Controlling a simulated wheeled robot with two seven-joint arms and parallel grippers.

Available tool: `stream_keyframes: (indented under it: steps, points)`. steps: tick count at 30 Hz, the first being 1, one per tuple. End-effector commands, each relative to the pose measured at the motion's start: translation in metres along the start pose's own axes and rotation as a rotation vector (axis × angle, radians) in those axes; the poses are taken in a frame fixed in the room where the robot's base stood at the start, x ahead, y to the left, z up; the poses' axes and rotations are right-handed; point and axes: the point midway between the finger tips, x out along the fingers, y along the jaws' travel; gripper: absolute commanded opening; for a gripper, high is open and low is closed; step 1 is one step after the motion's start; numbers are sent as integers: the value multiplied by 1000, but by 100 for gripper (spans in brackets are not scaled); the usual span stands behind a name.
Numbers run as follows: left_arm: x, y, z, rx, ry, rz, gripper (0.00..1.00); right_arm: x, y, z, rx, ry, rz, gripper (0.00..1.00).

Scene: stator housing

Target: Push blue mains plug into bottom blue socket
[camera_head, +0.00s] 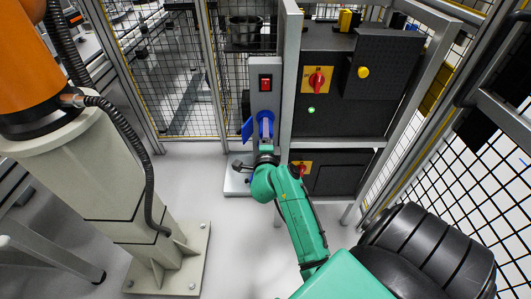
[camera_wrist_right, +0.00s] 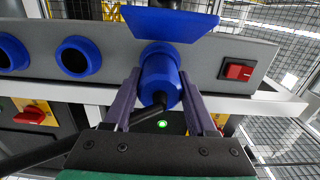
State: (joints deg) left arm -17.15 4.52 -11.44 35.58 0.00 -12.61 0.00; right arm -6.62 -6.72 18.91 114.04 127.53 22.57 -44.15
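The blue mains plug (camera_wrist_right: 158,88) shows in the wrist view between the purple fingers of my right gripper (camera_wrist_right: 159,76). The fingertips meet its sides, and a black cable leaves its rear. The plug is lined up with a blue socket whose blue flap (camera_wrist_right: 168,22) stands open; I cannot tell whether it is fully seated. This socket is the one nearest the red switch. Two other blue sockets (camera_wrist_right: 78,57), (camera_wrist_right: 10,52) are empty with dark holes. In the head view my right gripper (camera_head: 265,128) is at the panel, beside the blue flap (camera_head: 247,130). My left gripper is not in view.
The grey panel carries a red switch (camera_head: 265,83) at its top. A dark cabinet with a red-yellow rotary switch (camera_head: 316,80) stands to the right. A cream pedestal (camera_head: 105,175) with an orange robot is on the left. Mesh fencing surrounds the cell.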

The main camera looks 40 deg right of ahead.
Motion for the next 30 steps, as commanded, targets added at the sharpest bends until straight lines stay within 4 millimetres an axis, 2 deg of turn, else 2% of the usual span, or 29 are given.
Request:
stream_keyframes:
  steps: [1,2,4,5,6,8,9,30]
  points:
    - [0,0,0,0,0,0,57,0,0,0,0,0,0,15]
    - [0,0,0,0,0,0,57,0,0,0,0,0,0,3]
    - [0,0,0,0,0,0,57,0,0,0,0,0,0,0]
    - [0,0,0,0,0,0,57,0,-1,0,0,0,-1,46]
    - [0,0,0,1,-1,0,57,0,-1,0,0,0,-1,30]
    - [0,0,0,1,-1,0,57,0,0,0,0,0,-1,7]
    - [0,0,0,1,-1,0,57,0,0,0,0,0,-1,0]
    - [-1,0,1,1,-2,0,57,-6,0,0,0,-1,-1,0]
